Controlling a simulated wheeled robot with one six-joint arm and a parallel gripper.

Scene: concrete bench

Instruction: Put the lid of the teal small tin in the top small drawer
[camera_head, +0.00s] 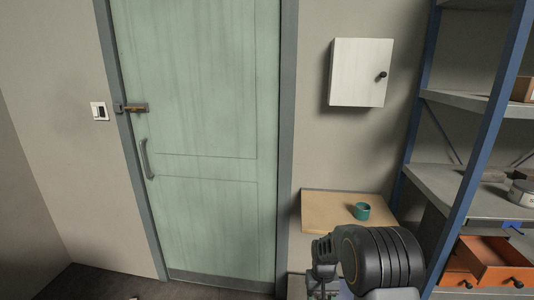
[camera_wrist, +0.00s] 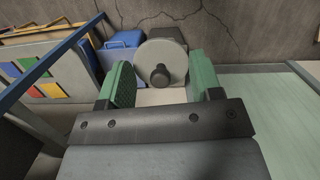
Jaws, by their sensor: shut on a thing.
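My gripper (camera_wrist: 160,82) has green finger pads and is shut on a round grey lid (camera_wrist: 147,51) with a dark knob, in the wrist view. In the head view the arm is at the bottom, and the lid cannot be made out there. The teal small tin (camera_head: 362,213) stands upright on a small wooden table behind my arm. It looks open at the top. At the lower right, an orange small drawer (camera_head: 490,251) is pulled out and looks empty. Another orange drawer front with a knob (camera_head: 459,279) is beside it.
A blue-posted shelf rack (camera_head: 462,181) stands at the right, with a pale tin (camera_head: 522,195) on one shelf. The wooden table (camera_head: 325,208) is otherwise bare. A white wall cabinet (camera_head: 357,72) hangs above it. A closed green door (camera_head: 205,120) is at the left.

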